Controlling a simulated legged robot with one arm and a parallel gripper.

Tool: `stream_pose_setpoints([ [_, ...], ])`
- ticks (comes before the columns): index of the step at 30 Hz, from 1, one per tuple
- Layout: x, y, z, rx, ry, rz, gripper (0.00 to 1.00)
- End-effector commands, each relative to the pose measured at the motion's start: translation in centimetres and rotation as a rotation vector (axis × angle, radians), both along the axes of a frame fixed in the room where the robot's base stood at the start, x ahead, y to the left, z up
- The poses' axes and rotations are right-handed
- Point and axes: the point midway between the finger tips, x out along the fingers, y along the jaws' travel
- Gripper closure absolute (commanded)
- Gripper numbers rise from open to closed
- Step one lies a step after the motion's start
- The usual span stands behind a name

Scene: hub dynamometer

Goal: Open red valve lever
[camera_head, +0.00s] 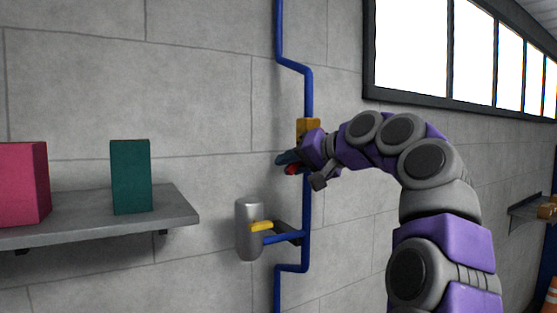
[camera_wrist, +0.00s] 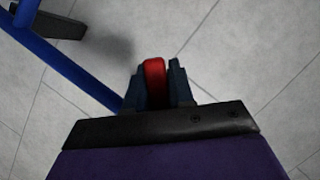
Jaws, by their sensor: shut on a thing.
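The red valve lever (camera_wrist: 154,82) sits between the two dark fingers of my gripper (camera_wrist: 157,90) in the wrist view. In the head view, a small red part of the lever (camera_head: 292,169) shows at my gripper (camera_head: 287,161), which is shut on it. The orange-yellow valve body (camera_head: 308,127) is on the blue wall pipe just above and behind my gripper. The lever's joint to the valve is hidden by my gripper and wrist.
The blue pipe (camera_head: 309,92) runs up the grey block wall. A shelf (camera_head: 170,209) at left holds a teal box (camera_head: 131,177) and a pink box (camera_head: 22,184). Windows (camera_head: 470,55) are upper right.

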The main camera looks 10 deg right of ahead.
Motion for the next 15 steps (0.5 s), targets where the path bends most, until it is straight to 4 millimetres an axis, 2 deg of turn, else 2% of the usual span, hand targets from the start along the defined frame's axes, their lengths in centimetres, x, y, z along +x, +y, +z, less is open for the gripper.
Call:
stream_pose_setpoints([
  [3,-0.02,-0.98,0.36,-0.071,-0.046,-0.014,1.0],
  [15,0.12,-1.58,-0.2,-0.207,-0.089,-0.011,1.0],
])
